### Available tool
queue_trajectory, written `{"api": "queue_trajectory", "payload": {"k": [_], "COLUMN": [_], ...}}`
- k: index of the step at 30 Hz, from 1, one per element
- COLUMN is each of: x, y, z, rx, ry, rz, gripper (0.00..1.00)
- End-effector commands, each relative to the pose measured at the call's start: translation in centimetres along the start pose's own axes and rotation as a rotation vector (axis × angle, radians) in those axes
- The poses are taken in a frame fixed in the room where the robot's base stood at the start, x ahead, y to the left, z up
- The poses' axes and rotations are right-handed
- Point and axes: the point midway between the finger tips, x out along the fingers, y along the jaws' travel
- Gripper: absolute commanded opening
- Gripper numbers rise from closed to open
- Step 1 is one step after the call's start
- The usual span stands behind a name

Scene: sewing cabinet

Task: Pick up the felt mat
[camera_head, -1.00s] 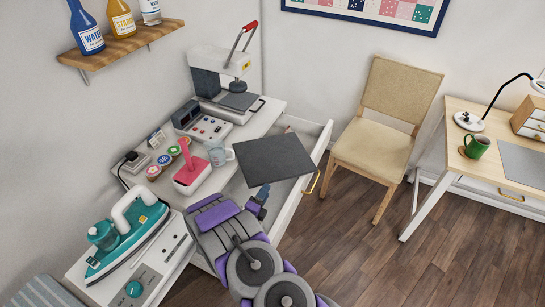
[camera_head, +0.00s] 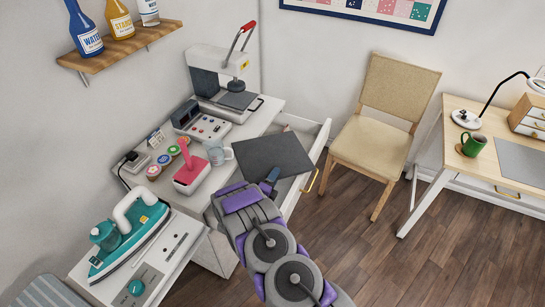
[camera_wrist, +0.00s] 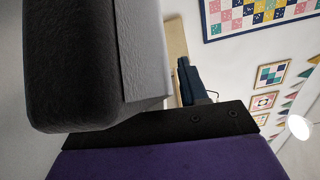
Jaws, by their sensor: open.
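The felt mat (camera_head: 272,153) is a flat dark grey sheet in the middle of the head view. It lies over or in the open drawer (camera_head: 325,140) of the white cabinet; how it rests there is unclear. My gripper (camera_head: 269,178) is at the mat's near edge, overlapping it in the picture, with its jaws open. Whether it touches the mat cannot be told. In the wrist view, a dark blue finger (camera_wrist: 187,82) shows near the middle and a large dark grey block fills the left. I cannot make out the mat there.
A heat press (camera_head: 222,80) stands behind. A teal iron (camera_head: 128,240) is at front left. A chair (camera_head: 380,130) stands to the right, with bare floor before it.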

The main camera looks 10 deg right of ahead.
Motion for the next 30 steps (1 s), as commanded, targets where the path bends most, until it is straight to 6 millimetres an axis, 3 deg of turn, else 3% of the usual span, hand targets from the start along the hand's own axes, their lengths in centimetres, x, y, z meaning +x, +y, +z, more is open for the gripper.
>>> {"api": "queue_trajectory", "payload": {"k": [2, 15, 30], "x": [-0.05, 0.01, 0.06], "y": [0.02, 0.07, -0.02], "z": [0.05, -0.03, -0.11], "rx": [0.000, 0.000, -0.001], "ry": [-0.001, 0.000, 0.002], "rz": [0.000, 0.001, 0.004], "gripper": [0.43, 0.01, 0.00]}}
